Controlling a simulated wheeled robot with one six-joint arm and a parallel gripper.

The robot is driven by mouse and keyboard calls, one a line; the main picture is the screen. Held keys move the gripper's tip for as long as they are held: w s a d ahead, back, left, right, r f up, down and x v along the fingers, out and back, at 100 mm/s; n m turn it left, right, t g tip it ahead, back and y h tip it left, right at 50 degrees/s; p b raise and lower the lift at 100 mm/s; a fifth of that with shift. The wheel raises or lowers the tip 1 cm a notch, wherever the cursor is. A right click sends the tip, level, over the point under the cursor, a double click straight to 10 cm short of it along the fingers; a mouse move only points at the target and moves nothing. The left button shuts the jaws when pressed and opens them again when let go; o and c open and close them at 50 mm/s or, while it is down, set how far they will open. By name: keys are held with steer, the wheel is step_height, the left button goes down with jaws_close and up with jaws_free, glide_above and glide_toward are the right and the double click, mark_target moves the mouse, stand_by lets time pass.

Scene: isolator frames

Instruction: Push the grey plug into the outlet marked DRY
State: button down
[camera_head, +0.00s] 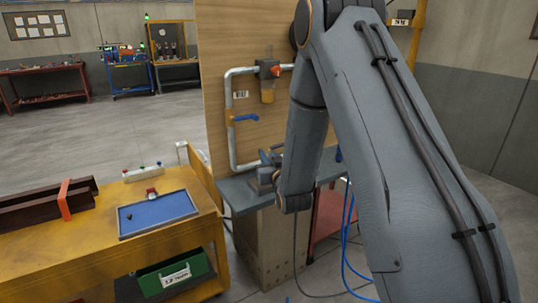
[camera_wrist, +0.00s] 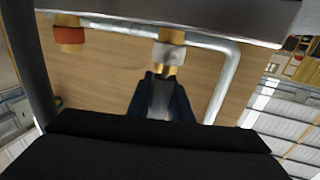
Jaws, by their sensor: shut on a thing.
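In the wrist view my gripper (camera_wrist: 161,82) has its two dark jaws closed on the grey plug (camera_wrist: 160,103). Straight ahead of the plug is a brass outlet with a pale grey collar (camera_wrist: 170,54). The plug's front end lines up closely with it; I cannot tell whether they touch. A second brass outlet with an orange-red collar (camera_wrist: 70,36) is to the left. No outlet marking is legible, so I cannot tell which is DRY. In the head view my gripper (camera_head: 266,174) is low by the wooden panel, partly hidden by my arm.
A wooden panel (camera_head: 216,100) carries a pale pipe (camera_head: 231,99), a blue-handled valve (camera_head: 246,117) and an orange-knobbed fitting (camera_head: 270,69). A grey shelf (camera_head: 236,192) juts out below. Blue hoses (camera_head: 346,235) hang at right. A yellow bench (camera_head: 90,255) with a blue tray (camera_head: 195,208) stands left.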

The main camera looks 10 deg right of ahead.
steer(key=shift+f, duration=0.35)
steer(key=c, duration=1.5)
jaws_free()
steer(key=s+b, duration=0.1)
steer(key=s, duration=0.3)
steer(key=s+b, duration=0.1)
steer(key=s, duration=0.2)
steer(key=shift+s+d, duration=0.2)
steer(key=shift+s, duration=0.2)
